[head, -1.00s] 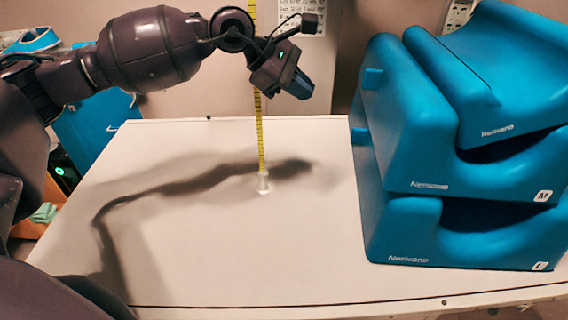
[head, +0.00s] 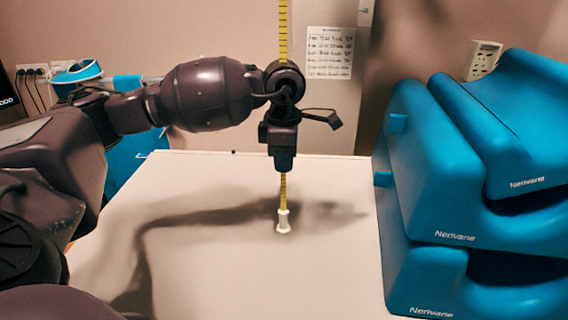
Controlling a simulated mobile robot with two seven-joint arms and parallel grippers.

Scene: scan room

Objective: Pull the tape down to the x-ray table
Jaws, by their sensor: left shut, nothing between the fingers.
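The yellow measuring tape (head: 283,35) hangs vertically in the head view. Its white end piece (head: 283,222) shows over the x-ray table (head: 330,270); I cannot tell whether it touches the top. My left gripper (head: 284,168) points straight down, shut and empty, in line with the tape. The left wrist and gripper hide the middle of the tape, and a short yellow length shows again just below the fingertips. My right gripper is not in view.
Blue stacked positioning blocks (head: 430,240) stand on the right side of the table. The table's middle is clear apart from the tape end and my arm's shadow.

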